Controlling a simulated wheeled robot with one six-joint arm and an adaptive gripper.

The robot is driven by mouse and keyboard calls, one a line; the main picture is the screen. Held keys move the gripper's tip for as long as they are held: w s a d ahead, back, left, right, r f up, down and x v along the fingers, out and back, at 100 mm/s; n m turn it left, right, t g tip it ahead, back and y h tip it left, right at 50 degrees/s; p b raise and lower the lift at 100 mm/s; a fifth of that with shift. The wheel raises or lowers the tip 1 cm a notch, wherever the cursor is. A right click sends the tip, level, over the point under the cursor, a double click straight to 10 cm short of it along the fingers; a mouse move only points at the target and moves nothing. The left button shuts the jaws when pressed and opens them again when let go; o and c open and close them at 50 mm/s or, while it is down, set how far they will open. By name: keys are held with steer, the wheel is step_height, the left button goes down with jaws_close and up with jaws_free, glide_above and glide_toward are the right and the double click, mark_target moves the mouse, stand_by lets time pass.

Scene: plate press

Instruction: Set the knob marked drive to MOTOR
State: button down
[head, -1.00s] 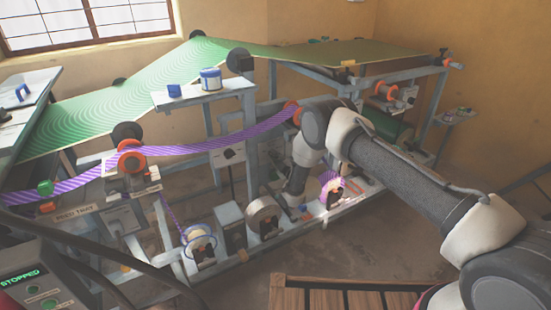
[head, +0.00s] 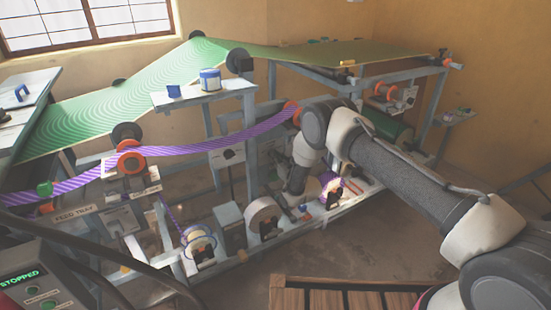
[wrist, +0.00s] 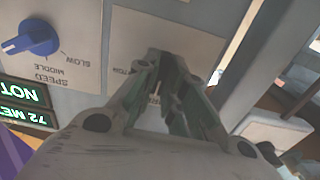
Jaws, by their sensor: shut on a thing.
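My gripper (wrist: 168,75) is in the wrist view, its two fingers closing together against a light panel (wrist: 130,45). The fingers are shut on a dark knob (wrist: 158,54) on that panel. Most of the knob is hidden between the fingertips, so its pointer cannot be read. Upside-down lettering left of the fingers is partly covered. No word "drive" is legible. In the head view, my arm reaches down to the machine's middle, and the fingers and knob are not clearly visible there.
A blue speed knob (wrist: 38,38) sits left of my gripper, with lit displays (wrist: 22,95) near it. A grey post (wrist: 232,60) stands close on the right. In the head view, a screen (head: 32,275) reads STOPPED. Rolls (head: 263,217) line the low rail.

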steer(key=m, duration=1.1)
steer(key=shift+d+f+m, duration=0.15)
steer(key=shift+m, duration=0.15)
stand_by(0.4)
steer(key=c, duration=1.5)
jaws_free()
steer(key=v, duration=1.2)
steer(key=shift+w, duration=0.1)
